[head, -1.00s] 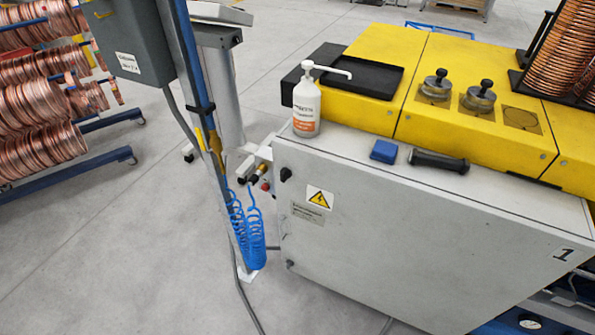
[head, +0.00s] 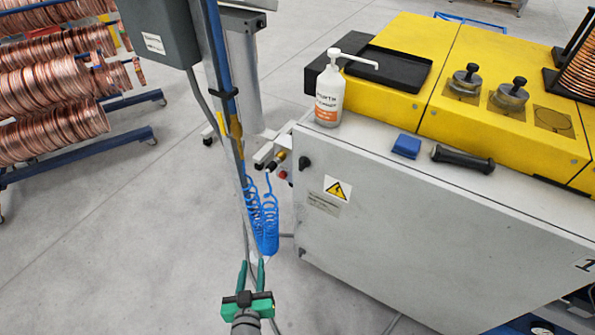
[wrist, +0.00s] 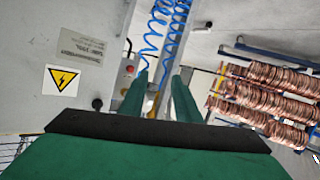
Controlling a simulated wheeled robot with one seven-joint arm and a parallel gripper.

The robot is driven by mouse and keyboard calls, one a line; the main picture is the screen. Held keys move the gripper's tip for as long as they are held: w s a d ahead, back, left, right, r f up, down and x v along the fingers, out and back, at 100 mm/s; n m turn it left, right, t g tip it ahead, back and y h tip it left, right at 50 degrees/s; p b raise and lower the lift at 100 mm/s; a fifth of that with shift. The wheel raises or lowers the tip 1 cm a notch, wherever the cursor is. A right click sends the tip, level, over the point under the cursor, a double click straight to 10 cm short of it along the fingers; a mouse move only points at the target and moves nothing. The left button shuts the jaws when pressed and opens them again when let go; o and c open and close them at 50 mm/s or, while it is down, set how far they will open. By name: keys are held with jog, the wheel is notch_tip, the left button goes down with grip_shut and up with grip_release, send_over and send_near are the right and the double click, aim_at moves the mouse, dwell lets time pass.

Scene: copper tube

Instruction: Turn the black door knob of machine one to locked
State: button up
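Machine one is a grey cabinet (head: 430,235) with a yellow top and a "1" at its right. A black door knob (head: 304,164) sits at the upper left of its front, left of the warning sign; it also shows in the wrist view (wrist: 97,104). A second small black knob (head: 302,252) is lower on the same edge. Their turned positions are too small to tell. My green gripper (head: 251,264) is low in the head view, left of and apart from the cabinet. In the wrist view its fingers (wrist: 161,76) are spread with nothing between them.
A post (head: 225,110) with coiled blue hoses (head: 262,225) stands left of the cabinet, close behind my gripper in the picture. A red button (head: 282,174) is beside the upper knob. A pump bottle (head: 329,90) stands on top. Copper coils (head: 55,70) fill the far left.

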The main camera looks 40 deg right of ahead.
jog(key=w+d+r+m+g+h, duration=0.2)
jog(key=w+d+r+m+h, duration=0.2)
jog(key=w+d+r, duration=0.3)
jog(key=m+g+h, duration=0.3)
jog(key=m+h, duration=0.1)
jog(key=m, duration=0.1)
send_near(301, 167)
jog(key=x, duration=0.8)
jog(key=shift+w, duration=0.15)
grip_shut()
